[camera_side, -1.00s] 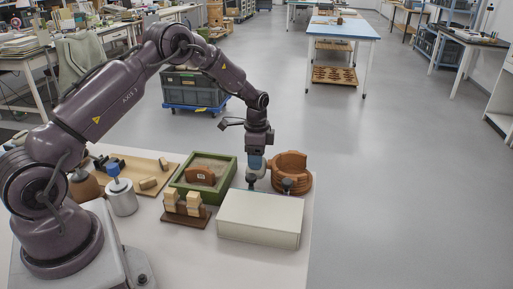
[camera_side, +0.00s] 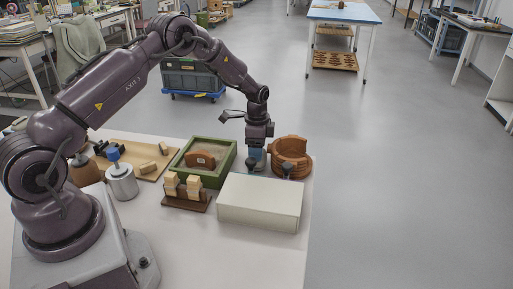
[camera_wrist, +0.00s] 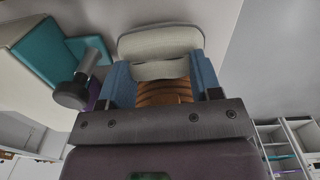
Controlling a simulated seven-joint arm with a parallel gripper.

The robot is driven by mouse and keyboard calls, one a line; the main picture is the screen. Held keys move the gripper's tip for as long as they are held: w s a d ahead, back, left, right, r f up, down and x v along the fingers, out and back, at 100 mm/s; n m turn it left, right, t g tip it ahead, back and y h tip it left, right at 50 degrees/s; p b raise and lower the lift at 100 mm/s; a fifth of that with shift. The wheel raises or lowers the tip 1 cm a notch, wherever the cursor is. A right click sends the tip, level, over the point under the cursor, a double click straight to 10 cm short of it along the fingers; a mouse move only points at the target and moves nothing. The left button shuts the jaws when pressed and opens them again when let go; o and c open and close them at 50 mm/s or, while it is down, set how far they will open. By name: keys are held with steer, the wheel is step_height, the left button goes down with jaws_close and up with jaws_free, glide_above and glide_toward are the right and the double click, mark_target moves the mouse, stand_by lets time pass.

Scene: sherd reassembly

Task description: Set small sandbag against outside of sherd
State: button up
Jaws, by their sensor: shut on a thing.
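My gripper (camera_side: 256,162) is low beside the left side of a round terracotta vessel (camera_side: 291,160), behind a pale box. In the wrist view its blue fingers (camera_wrist: 163,85) are shut on a pale grey bag (camera_wrist: 160,42), which looks like the small sandbag. An orange-brown ribbed surface (camera_wrist: 165,93) shows between the fingers. I cannot tell whether the bag touches the vessel wall. A labelled terracotta sherd (camera_side: 200,160) stands in a sand tray (camera_side: 222,180) with a green frame. The bag is hidden in the side view.
The pale box (camera_side: 260,204) stands right in front of the gripper and vessel. A rack of wooden blocks (camera_side: 185,192) and a metal canister (camera_side: 121,182) stand left.

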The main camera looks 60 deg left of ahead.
steer(key=shift+w+d, duration=0.45)
steer(key=shift+w, duration=0.05)
stand_by(0.4)
steer(key=shift+f, duration=0.15)
stand_by(1.0)
steer(key=o, duration=1)
